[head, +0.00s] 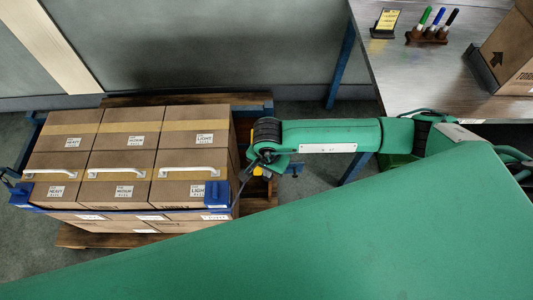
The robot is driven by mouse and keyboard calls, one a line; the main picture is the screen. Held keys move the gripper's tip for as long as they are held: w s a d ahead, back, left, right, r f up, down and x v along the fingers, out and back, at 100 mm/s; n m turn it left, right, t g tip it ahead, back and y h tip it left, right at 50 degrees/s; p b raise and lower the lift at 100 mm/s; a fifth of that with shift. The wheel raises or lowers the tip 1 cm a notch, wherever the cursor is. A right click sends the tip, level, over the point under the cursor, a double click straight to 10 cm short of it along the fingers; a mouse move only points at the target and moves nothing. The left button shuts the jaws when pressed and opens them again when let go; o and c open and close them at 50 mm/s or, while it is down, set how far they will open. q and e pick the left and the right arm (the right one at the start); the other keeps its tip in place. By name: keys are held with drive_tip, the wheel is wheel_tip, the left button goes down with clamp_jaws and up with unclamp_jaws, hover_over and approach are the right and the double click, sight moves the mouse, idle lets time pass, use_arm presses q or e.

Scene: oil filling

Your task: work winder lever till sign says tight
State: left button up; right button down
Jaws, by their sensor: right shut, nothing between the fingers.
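My right arm reaches in from the right, and its gripper (259,164) is at the right side of the stacked cartons, low and partly hidden by its own wrist. It is shut and empty. A small yellow part (258,171) shows right beside it; I cannot tell if this belongs to the winder lever or if they touch. A blue strap (130,214) runs along the front of the cartons (120,160). A small yellow and black sign (386,20) stands on the table at the upper right; its words are too small to read. My left gripper is out of view.
The cartons have white handles and rest on a wooden pallet (108,240). Blue corner pieces (218,194) sit at the front edge. The metal table (400,75) holds several markers in a holder (428,37) and a carton (508,50). My green body covers the lower foreground.

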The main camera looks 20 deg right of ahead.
wheel_tip(320, 180, up, 13)
drive_tip(key=w+p, duration=0.1)
drive_tip(key=p, duration=0.3)
drive_tip(key=shift+w+d+f+p, duration=0.15)
drive_tip(key=shift+w+d+p, duration=0.15)
drive_tip(key=shift+w+p, duration=0.1)
idle(0.4)
